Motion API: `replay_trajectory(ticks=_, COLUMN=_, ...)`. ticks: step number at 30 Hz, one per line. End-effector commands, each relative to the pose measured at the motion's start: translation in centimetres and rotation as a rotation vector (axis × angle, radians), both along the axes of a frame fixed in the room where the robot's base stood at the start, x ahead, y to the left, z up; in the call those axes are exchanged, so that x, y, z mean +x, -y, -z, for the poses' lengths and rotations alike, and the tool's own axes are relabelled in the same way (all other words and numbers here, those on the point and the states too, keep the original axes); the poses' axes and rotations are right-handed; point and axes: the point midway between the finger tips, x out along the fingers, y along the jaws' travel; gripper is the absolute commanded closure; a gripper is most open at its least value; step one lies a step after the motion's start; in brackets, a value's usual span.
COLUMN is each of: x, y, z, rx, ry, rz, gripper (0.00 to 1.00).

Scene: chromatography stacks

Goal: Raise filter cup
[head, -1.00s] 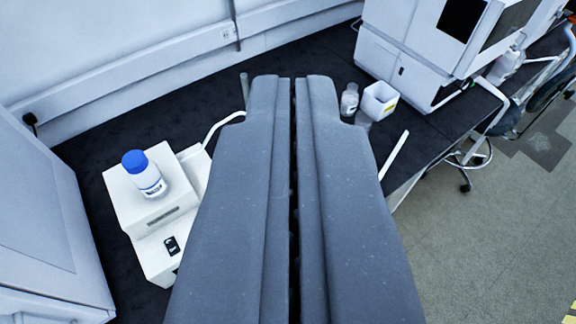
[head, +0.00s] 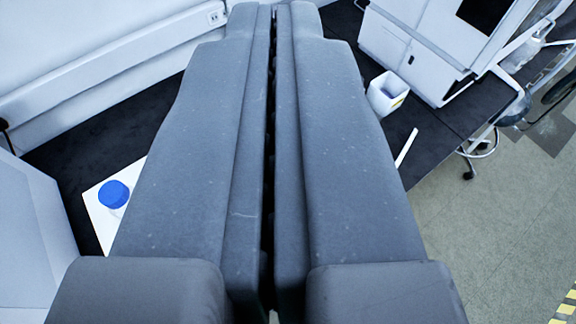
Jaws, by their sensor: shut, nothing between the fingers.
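My gripper (head: 273,8) fills the middle of the view as two long grey fingers lying side by side. They are shut, with a narrow dark slit between them and nothing seen held. I cannot make out the filter cup; the fingers cover much of the bench behind them. A white, square-mouthed open container (head: 387,93) stands just right of the fingers; I cannot tell whether it belongs to the filter set.
A large white instrument (head: 412,50) stands at back right. Dark bench (head: 440,125) is bare beside a white rod (head: 407,147). A stool (head: 480,148) stands beyond its edge.

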Motion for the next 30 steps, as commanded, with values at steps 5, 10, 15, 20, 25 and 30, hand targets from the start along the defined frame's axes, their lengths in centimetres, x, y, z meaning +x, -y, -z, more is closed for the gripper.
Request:
replay_trajectory(ticks=5, x=0.0, y=0.0, z=0.0, rx=0.0, ry=0.0, rz=0.0, gripper=1.0)
replay_trajectory(ticks=10, x=0.9, y=0.1, z=1.2, rx=0.047, ry=-0.022, rz=-0.003, gripper=1.0)
replay_trajectory(ticks=15, x=5.2, y=0.7, z=7.4, rx=0.29, ry=-0.132, rz=-0.004, gripper=1.0)
replay_trajectory(ticks=20, x=10.0, y=1.3, z=16.0, rx=0.654, ry=-0.285, rz=0.035, gripper=1.0)
replay_trajectory(ticks=25, x=13.9, y=2.1, z=25.3, rx=1.055, ry=-0.448, rz=0.134, gripper=1.0)
replay_trajectory(ticks=30, x=16.3, y=2.9, z=34.5, rx=1.454, ry=-0.599, rz=0.285, gripper=1.0)
